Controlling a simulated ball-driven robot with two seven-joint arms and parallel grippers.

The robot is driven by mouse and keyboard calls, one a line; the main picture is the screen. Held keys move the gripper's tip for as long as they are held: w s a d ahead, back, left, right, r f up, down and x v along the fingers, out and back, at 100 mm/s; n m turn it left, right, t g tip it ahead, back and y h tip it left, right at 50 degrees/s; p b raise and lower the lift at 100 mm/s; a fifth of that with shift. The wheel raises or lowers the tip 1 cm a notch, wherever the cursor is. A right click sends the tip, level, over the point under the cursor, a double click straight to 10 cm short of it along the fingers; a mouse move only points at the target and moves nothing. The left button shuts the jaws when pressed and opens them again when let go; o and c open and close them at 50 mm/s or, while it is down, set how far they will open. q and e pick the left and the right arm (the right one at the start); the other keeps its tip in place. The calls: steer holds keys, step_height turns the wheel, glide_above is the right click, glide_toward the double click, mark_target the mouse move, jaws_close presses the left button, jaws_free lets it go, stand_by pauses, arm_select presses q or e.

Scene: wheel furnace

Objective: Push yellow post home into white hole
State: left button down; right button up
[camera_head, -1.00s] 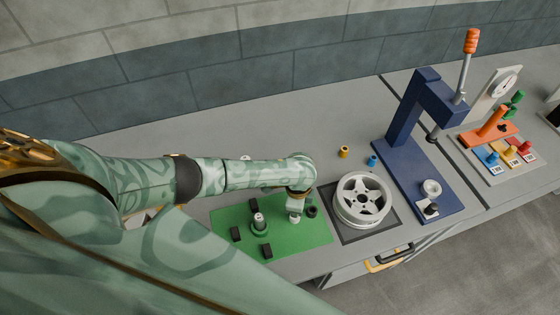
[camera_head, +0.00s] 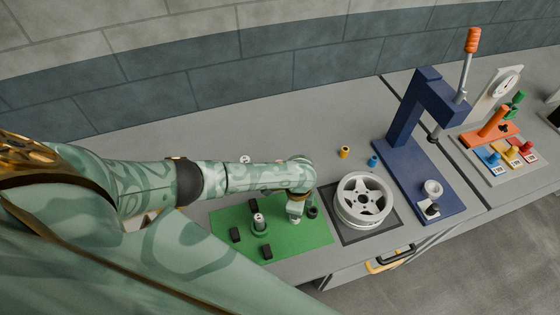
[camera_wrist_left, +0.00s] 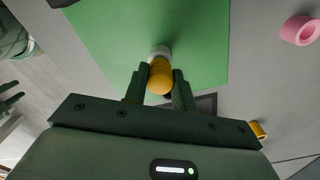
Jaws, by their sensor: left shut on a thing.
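The yellow post (camera_wrist_left: 161,78) is between the fingertips of my left gripper (camera_wrist_left: 159,88) in the left wrist view. The gripper is shut on it. A whitish round piece (camera_wrist_left: 160,51) sits at the post's far end over the green mat (camera_wrist_left: 205,50); the hole itself is hidden, so I cannot tell how deep the post sits. In the head view my left gripper (camera_head: 296,205) points down at the right part of the green mat (camera_head: 313,238), and the post is hidden. My right gripper (camera_wrist_left: 12,96) shows as two dark separated fingers at the left wrist view's edge.
A black ring (camera_head: 313,212) lies just right of the left gripper. A white wheel (camera_head: 363,198) lies beside the mat, and the blue press (camera_head: 402,125) stands farther right. A pink ring (camera_wrist_left: 300,30) lies behind.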

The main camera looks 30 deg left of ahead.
arm_select(q)
steer(key=shift+f, duration=0.35)
steer(key=c, duration=1.1)
jaws_free()
steer(key=shift+c, duration=1.2)
steer(key=shift+r, duration=0.1)
step_height(320, 180, up, 7)
steer(key=p, duration=0.7)
steer(key=shift+p, duration=0.35)
